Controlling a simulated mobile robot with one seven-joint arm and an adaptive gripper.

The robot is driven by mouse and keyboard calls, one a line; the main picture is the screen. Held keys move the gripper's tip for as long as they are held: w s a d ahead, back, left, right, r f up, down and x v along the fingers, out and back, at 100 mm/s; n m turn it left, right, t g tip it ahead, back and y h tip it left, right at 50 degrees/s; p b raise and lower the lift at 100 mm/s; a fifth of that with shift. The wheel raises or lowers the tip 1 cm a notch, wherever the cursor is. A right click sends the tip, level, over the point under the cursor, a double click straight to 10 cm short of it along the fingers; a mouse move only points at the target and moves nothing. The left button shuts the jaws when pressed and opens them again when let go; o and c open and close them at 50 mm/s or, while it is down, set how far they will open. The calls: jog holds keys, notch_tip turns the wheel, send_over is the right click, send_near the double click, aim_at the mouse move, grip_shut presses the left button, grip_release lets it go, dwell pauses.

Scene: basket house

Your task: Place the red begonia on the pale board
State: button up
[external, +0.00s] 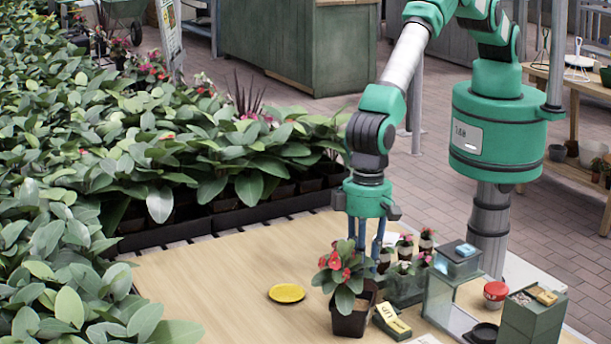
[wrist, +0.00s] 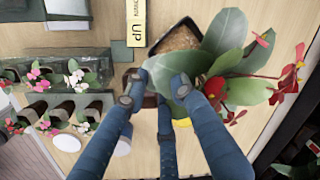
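The red begonia (external: 345,275), with broad green leaves and red flowers, stands upright in a dark square pot (external: 350,322) near the table's front. In the wrist view its leaves (wrist: 232,45) and red flowers (wrist: 290,82) are at the right, with the pot's soil at top centre. My gripper (external: 367,246) points down just behind the plant; the leaves hide its fingertips in the external view. In the wrist view my gripper (wrist: 156,86) has its blue fingers spread apart, close to the leaves. The wooden tabletop (external: 215,290) is pale; I cannot tell a separate pale board.
A yellow disc (external: 286,293) lies left of the begonia. A yellow label block (external: 392,321) is right of its pot. Small flowers in glass containers (external: 405,287), a green box (external: 532,315) and a red-lidded jar (external: 495,294) crowd the right. The tabletop's left is clear.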

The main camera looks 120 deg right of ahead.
aim_at(349, 306)
jog(key=shift+w+a+f, duration=0.1)
jog(key=shift+a+f, duration=0.05)
jog(key=shift+f, duration=2.15)
grip_shut()
